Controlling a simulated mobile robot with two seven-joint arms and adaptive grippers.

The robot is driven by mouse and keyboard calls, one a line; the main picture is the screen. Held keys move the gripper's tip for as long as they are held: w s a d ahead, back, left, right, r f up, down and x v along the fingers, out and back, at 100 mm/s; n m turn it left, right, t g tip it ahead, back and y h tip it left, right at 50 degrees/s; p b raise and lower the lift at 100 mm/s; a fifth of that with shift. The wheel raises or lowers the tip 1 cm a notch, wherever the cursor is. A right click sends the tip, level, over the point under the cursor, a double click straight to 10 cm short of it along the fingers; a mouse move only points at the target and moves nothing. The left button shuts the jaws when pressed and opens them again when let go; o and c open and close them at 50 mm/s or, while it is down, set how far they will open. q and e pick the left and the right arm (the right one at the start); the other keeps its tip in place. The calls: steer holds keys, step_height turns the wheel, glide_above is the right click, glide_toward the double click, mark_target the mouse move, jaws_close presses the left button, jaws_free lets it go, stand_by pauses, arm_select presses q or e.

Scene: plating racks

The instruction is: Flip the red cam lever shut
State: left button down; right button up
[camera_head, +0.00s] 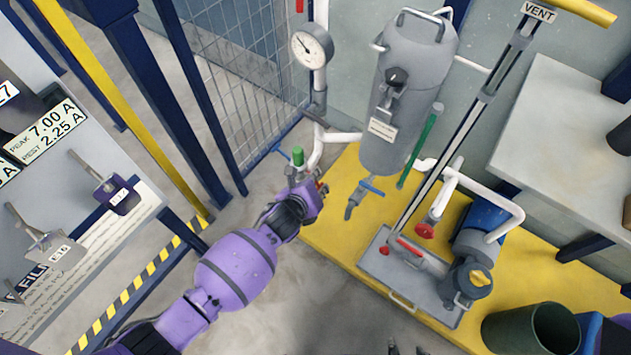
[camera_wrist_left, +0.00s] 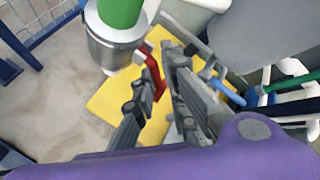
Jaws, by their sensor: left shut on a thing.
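The red cam lever (camera_wrist_left: 158,72) hangs beside a silver coupling (camera_wrist_left: 112,50) with a green top (camera_wrist_left: 120,10) in the left wrist view. It angles down and away from the coupling's side. My left gripper (camera_wrist_left: 158,92) is shut on the lever, whose lower part lies between the fingers. In the head view my left gripper (camera_head: 312,187) is just below the green-topped coupling (camera_head: 298,157), and a little red shows at its fingertips. Two dark tips at the bottom edge look like my right gripper (camera_head: 406,349); their opening is unclear.
A grey tank (camera_head: 408,110) with a blue-handled tap stands right of the coupling. White pipe and a pressure gauge (camera_head: 312,46) are behind. A pump skid (camera_head: 400,275) with red handles stands on the yellow platform (camera_head: 335,225). A mesh fence is at left.

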arm_select(q)
steer(key=shift+f, duration=0.15)
steer(key=shift+w+a+f+m+t+y+b, duration=0.1)
steer(key=shift+a+f+m+t+y+b, duration=0.15)
steer(key=shift+m+t+y+b, duration=0.4)
steer(key=shift+w+a+f+m+t+y+b, duration=0.2)
steer(key=shift+m+t+y+b, duration=0.25)
steer(key=shift+b, duration=0.35)
steer(key=shift+w+a+f+m+t+y+b, duration=0.15)
steer(key=shift+f+m+t+y+b, duration=0.1)
steer(key=shift+m+t+y+b, duration=0.4)
arm_select(e)
steer(key=shift+g, duration=0.3)
steer(key=shift+s+d+f, duration=0.1)
steer(key=shift+s+f, duration=0.25)
steer(key=shift+f, duration=0.3)
steer(key=shift+s+d+f, duration=0.1)
steer(key=shift+s+f, duration=0.3)
steer(key=shift+f, duration=0.25)
steer(key=shift+s+d+f, duration=0.1)
steer(key=shift+s+f, duration=0.25)
steer(key=shift+f, duration=0.3)
arm_select(q)
steer(key=shift+s, duration=0.1)
steer(key=shift+a, duration=0.1)
arm_select(e)
steer(key=shift+w, duration=0.25)
